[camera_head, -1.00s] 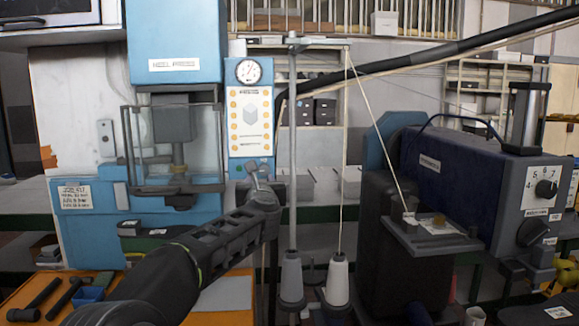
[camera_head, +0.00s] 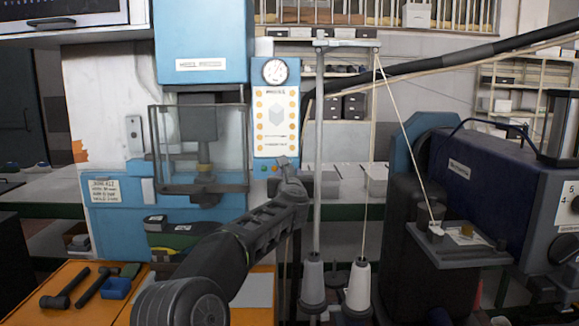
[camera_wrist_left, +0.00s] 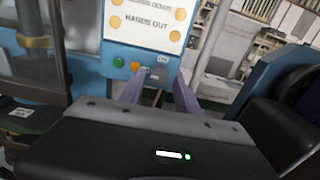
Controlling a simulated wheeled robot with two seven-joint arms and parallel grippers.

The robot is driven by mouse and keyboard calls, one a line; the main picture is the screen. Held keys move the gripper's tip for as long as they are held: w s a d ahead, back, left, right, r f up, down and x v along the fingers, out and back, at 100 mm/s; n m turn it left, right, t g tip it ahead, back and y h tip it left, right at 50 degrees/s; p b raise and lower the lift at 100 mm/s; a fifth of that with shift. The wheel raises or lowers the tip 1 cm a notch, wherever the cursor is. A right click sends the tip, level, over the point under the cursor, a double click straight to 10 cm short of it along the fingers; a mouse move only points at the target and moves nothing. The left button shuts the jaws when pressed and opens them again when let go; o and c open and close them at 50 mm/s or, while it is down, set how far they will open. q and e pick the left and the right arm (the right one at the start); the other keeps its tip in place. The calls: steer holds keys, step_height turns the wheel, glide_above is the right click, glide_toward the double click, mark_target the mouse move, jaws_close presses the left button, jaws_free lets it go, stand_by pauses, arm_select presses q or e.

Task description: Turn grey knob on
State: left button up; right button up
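My left gripper (camera_head: 286,163) is raised in front of the lower end of the blue press's button panel. In the left wrist view its two fingers (camera_wrist_left: 159,92) are apart with nothing clearly held between them. A small grey shape (camera_wrist_left: 152,72), likely the grey knob, shows on the blue panel beyond and between the fingers, below a small white label (camera_wrist_left: 163,58). Its turn position is too small to read. A green button (camera_wrist_left: 118,62) and an orange button (camera_wrist_left: 135,66) sit left of it. In the head view the gripper hides the knob. My right gripper is not in view.
The glass-guarded press (camera_head: 200,150) stands left of the panel. A thread stand with white cones (camera_head: 358,290) is close on the right of my arm, and a dark machine (camera_head: 500,185) stands beyond. An orange table (camera_head: 30,290) holds hammers at lower left.

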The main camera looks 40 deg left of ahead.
mark_target(289, 170)
arm_select(q)
steer(key=shift+p+x, duration=0.35)
steer(key=shift+x, duration=0.75)
jaws_close()
